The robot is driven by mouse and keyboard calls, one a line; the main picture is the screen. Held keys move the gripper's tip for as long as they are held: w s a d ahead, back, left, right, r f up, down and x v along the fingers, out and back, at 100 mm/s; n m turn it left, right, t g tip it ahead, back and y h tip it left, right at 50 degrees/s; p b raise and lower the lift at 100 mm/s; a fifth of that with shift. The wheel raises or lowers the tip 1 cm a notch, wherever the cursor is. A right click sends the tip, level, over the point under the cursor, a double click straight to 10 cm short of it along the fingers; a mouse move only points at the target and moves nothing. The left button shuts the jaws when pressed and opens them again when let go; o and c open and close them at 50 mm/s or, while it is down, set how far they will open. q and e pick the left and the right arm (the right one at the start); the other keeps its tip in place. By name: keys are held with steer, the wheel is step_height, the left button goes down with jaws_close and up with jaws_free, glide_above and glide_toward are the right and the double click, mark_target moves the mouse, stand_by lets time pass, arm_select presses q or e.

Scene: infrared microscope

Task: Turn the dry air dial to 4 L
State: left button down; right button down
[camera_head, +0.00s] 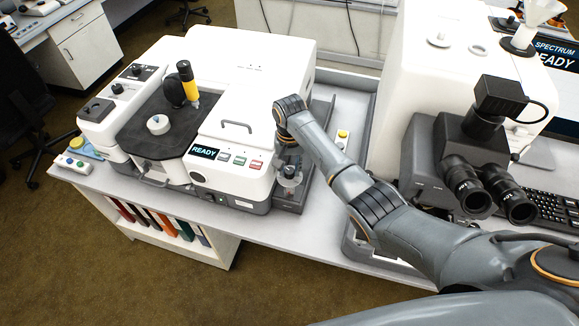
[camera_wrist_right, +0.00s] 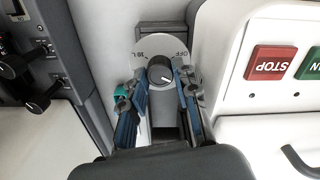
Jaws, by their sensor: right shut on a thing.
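The dry air dial (camera_wrist_right: 160,75) shows in the right wrist view as a dark round knob on a pale, rounded plate. Labels that look like "10 L" and "OFF" appear upside down near the plate's upper edge. A white pointer mark on the knob points to the lower right of the picture. My right gripper (camera_wrist_right: 159,88) has one finger on each side of the knob and is shut on it. In the head view my right gripper (camera_head: 288,168) is at the right side of the white instrument (camera_head: 235,145), and the dial is hidden there. My left gripper is not in view.
Red STOP (camera_wrist_right: 271,63) and green buttons lie close to the right of the gripper in the wrist view. Dark valves (camera_wrist_right: 35,92) stand at left. In the head view a microscope (camera_head: 470,150) stands to the right, and a "READY" display (camera_head: 204,152) faces front.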

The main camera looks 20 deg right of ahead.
mark_target(290, 170)
steer(key=m, duration=0.3)
steer(key=shift+m, duration=2.1)
steer(key=c, duration=1)
jaws_free()
steer(key=shift+r, duration=0.15)
step_height(290, 170, up, 12)
steer(key=shift+f, duration=0.1)
